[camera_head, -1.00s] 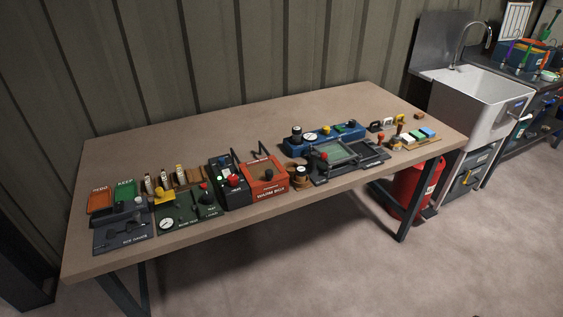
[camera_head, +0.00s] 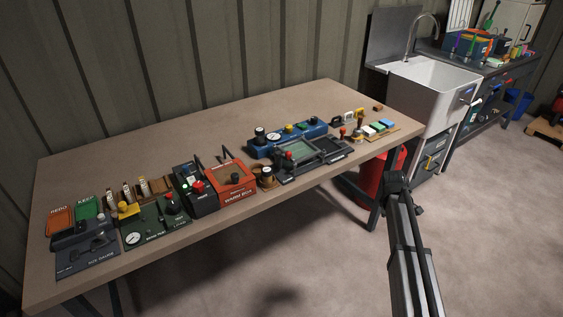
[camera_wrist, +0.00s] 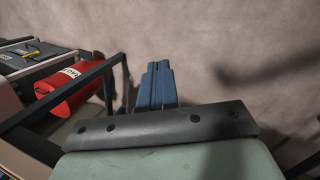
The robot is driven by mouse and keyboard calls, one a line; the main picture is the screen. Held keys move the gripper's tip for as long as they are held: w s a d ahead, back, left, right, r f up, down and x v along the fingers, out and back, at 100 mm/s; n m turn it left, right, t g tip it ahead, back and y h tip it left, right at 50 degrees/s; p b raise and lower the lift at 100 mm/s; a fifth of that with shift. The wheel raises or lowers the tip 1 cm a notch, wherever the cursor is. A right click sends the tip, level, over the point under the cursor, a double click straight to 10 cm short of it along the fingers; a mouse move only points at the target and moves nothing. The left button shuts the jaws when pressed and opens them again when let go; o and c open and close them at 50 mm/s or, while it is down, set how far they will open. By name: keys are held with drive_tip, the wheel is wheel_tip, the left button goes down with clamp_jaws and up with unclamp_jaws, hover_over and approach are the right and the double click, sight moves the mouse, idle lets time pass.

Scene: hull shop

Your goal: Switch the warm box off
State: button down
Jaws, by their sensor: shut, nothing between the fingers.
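The warm box (camera_head: 240,194) is an orange-red box with a label on its front, near the front edge of the bench. A dark round knob (camera_head: 235,178) sits on its top, and a dark lever stands behind it. Whether the box is on or off I cannot tell. My gripper (camera_wrist: 158,72) shows in the wrist view as two blue fingers shut together, with nothing between them. It points over bare floor, away from the warm box. In the head view only my arm shows, at lower right.
A dark unit with a red button (camera_head: 197,187) stands directly left of the warm box. A small round brown-and-black piece (camera_head: 267,177) stands to its right. A black frame fixture (camera_head: 310,158) lies further right. A red cylinder (camera_wrist: 72,91) stands under the bench end.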

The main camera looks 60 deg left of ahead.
drive_tip(key=s+a+r+n+t+y, duration=0.1)
drive_tip(key=s+a+r+n, duration=0.2)
drive_tip(key=a+r, duration=1)
wheel_tip(320, 180, up, 19)
drive_tip(key=n+g+y, duration=0.1)
drive_tip(key=n+g, duration=0.4)
drive_tip(key=n, duration=0.6)
hover_over(191, 178)
drive_tip(key=d, duration=0.3)
drive_tip(key=shift+a+r, duration=0.1)
drive_tip(key=shift+a, duration=0.15)
drive_tip(key=f, duration=0.4)
drive_tip(key=a+f, duration=0.1)
drive_tip(key=f, duration=0.4)
drive_tip(key=a+f, duration=0.1)
drive_tip(key=f, duration=0.4)
